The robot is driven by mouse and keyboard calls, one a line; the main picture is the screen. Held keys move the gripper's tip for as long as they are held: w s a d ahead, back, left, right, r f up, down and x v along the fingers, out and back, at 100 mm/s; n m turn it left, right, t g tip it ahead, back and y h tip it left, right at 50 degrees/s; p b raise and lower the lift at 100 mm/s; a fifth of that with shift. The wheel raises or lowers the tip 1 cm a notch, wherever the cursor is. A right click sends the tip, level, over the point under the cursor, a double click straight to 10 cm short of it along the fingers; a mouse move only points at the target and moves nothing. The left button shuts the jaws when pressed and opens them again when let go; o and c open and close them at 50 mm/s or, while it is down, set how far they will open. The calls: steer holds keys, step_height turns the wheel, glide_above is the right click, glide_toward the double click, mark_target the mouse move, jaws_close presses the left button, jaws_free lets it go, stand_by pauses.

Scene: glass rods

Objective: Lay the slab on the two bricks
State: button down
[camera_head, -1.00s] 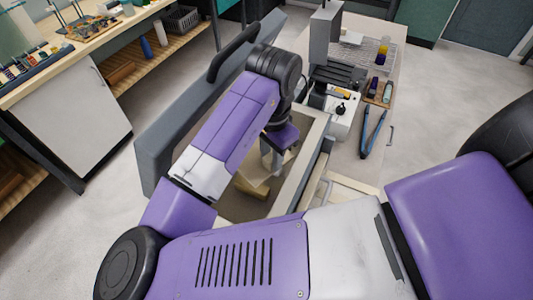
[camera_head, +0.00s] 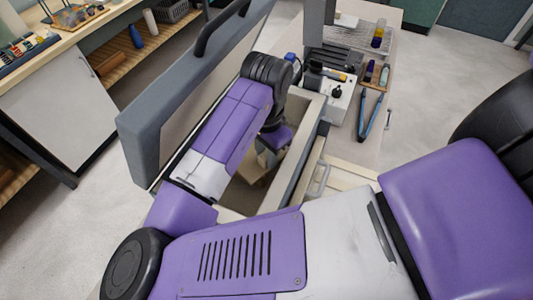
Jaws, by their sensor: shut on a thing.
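My gripper (camera_head: 266,158) points down inside an open pale-walled box (camera_head: 307,124), its upper part hidden by my own purple arm. Its jaws are small in the view and shut on a pale slab (camera_head: 255,173), which shows only partly below the fingers. The slab is down within the box, near its floor. I cannot tell whether it touches anything beneath it. The two bricks cannot be made out clearly; my arm and the slab cover much of the box floor.
The box's thick grey lid (camera_head: 150,135) stands open on the left. To the right, a bench holds a white control box (camera_head: 338,100), blue-handled pliers (camera_head: 370,116) and a wire rack (camera_head: 355,36). A wooden workbench (camera_head: 60,45) stands at far left.

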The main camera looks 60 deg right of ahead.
steer(key=shift+f, duration=0.5)
stand_by(0.3)
steer(key=c, duration=1.1)
jaws_free()
steer(key=shift+o, duration=0.2)
steer(key=shift+r+p, duration=0.5)
steer(key=shift+r, duration=3.35)
